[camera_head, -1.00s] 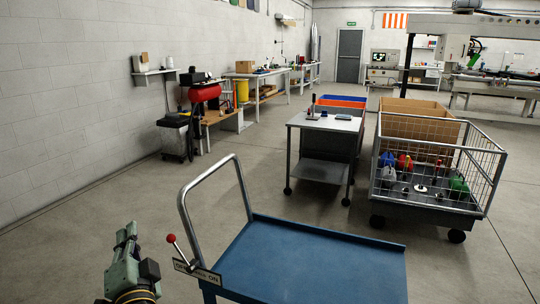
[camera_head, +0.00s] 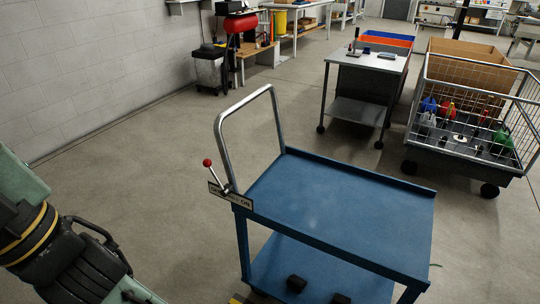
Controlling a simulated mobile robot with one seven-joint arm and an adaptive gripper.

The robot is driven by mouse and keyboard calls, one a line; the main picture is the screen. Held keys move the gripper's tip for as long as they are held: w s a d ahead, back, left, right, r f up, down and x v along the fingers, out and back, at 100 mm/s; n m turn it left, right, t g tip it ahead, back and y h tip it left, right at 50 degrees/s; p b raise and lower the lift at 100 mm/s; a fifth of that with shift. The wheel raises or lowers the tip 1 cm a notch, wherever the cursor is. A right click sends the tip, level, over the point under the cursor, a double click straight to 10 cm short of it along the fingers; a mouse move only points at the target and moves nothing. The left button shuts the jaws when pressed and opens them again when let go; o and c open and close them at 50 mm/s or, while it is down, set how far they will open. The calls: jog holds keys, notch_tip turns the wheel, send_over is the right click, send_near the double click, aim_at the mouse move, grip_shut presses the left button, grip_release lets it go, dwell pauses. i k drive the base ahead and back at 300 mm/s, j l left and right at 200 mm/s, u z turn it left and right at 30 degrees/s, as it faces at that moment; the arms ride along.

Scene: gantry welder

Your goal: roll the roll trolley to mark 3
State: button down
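A blue trolley (camera_head: 340,205) with two shelves and a bent grey tube handle (camera_head: 222,135) stands in the middle foreground. It is the likeliest roll trolley; no roll shows on its bare top. A lever with a red knob (camera_head: 207,162) leans up and left beside an OFF/ON label plate (camera_head: 231,196) at its near left corner. My arm is at the lower left, apart from the trolley. My gripper's fingertips do not show. I cannot see a mark numbered 3.
A grey table trolley (camera_head: 364,63) stands behind the blue one. A wire cage cart (camera_head: 470,165) with coloured bottles is at the right. Benches and a bin (camera_head: 208,72) line the left wall. Open floor (camera_head: 130,160) lies left of the trolley. A yellow patch (camera_head: 237,299) shows at the bottom edge.

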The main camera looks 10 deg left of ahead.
aim_at(352, 231)
jog(key=j+z, duration=0.35)
jog(key=i+j+z, duration=0.1)
jog(key=z, duration=0.3)
jog(key=j+z, duration=0.35)
jog(key=j, duration=0.95)
jog(key=k+j, duration=0.1)
jog(key=j, duration=1.2)
jog(key=k+j, duration=0.15)
jog(key=j, duration=0.5)
jog(key=i+j+z, duration=0.15)
jog(key=i+j, duration=0.2)
jog(key=j, duration=0.05)
